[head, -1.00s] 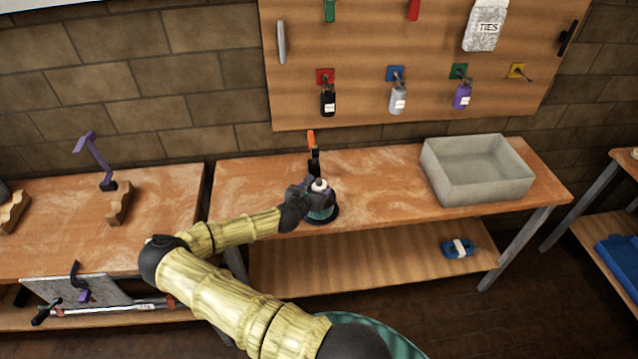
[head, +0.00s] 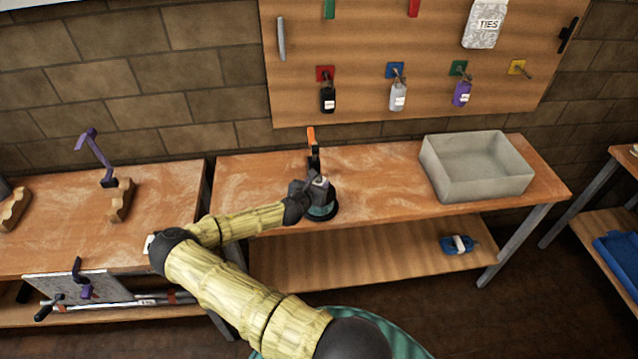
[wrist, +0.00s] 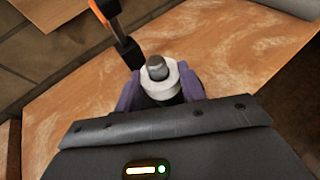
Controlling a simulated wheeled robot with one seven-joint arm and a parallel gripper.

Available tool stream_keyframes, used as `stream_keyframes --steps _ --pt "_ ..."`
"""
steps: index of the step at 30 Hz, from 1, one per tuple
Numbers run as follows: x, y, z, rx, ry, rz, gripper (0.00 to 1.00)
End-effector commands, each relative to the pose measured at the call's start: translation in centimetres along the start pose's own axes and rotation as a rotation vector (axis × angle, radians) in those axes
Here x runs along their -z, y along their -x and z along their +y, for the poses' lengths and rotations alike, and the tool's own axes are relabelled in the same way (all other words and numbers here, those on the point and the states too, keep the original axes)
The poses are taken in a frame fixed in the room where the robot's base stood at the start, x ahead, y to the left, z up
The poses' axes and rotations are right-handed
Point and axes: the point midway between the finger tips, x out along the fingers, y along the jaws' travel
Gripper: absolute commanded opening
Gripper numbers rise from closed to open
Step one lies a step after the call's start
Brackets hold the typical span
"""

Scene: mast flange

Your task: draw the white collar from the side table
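The white collar (wrist: 160,81) is a thick ring around an upright grey post (wrist: 157,67), whose tip shows through its top. The purple fingers of my gripper (wrist: 160,90) lie one on each side of the collar, with no visible gap. The collar's lower part is hidden behind the gripper body. In the head view my gripper (head: 311,190) is at the stand with a dark round base (head: 322,212) on the side table (head: 380,190). The gripper hides much of the post there.
An orange-and-black upright tool (head: 313,150) stands just behind the post; it also shows in the wrist view (wrist: 118,30). A grey bin (head: 478,170) is at the table's right. A pegboard (head: 400,40) with tagged pegs hangs behind. The tabletop between post and bin is clear.

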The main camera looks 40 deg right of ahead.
Motion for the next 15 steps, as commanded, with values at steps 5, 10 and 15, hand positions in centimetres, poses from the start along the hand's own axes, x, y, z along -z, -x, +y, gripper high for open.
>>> stream_keyframes --steps 5,10,15 --pt "0.0 0.0 0.0 0.000 0.000 0.000 0.17" --pt "-0.4 0.1 0.0 0.000 -0.002 -0.001 0.17" --pt "-1.8 0.7 0.0 0.000 -0.004 -0.002 0.17"
